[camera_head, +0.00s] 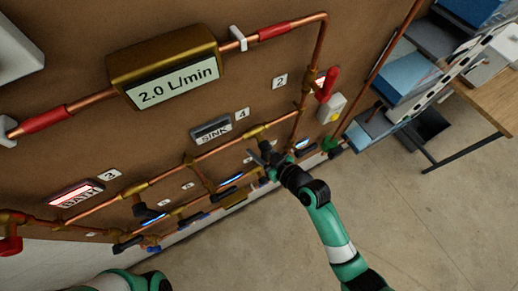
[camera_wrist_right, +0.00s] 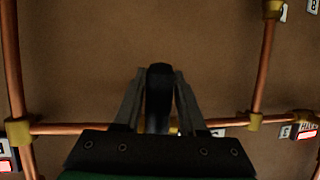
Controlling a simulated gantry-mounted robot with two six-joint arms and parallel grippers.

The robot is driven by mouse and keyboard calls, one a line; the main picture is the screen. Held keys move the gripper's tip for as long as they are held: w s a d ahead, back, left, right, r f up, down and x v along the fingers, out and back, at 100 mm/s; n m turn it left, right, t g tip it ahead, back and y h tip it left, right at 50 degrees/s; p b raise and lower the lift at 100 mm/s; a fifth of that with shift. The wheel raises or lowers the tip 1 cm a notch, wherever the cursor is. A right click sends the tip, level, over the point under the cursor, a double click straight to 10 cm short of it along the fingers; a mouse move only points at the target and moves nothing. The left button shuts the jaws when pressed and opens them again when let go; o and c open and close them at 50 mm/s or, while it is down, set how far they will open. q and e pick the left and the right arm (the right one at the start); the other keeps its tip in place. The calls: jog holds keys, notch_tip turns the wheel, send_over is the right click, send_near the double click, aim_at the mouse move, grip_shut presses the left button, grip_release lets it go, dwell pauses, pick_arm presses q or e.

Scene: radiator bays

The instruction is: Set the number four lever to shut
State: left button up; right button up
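The number 4 plate (camera_head: 242,113) is on the brown wall panel, beside the SINK display (camera_head: 211,130). A brass fitting (camera_head: 256,132) sits on the copper pipe below the plate. My right gripper (camera_head: 264,153) is close to the panel, below and right of that fitting, and partly covers the pipework. In the right wrist view its two fingers stand apart, on either side of a black handle (camera_wrist_right: 159,95). Whether they touch it is unclear, and its valve's number is not readable. My left arm shows at the bottom left; its gripper is out of view.
A red lever (camera_head: 327,84) is near the number 2 plate (camera_head: 280,81). A flow display (camera_head: 176,83) reads 2.0 L/min. A shelf cart (camera_head: 405,75) stands right; the floor is clear.

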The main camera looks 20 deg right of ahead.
jog(key=shift+o, duration=1)
jog(key=shift+s, duration=0.1)
jog(key=v, duration=1.1)
jog(key=shift+r, duration=0.15)
jog(key=shift+s+p, duration=0.15)
jog(key=shift+p, duration=0.15)
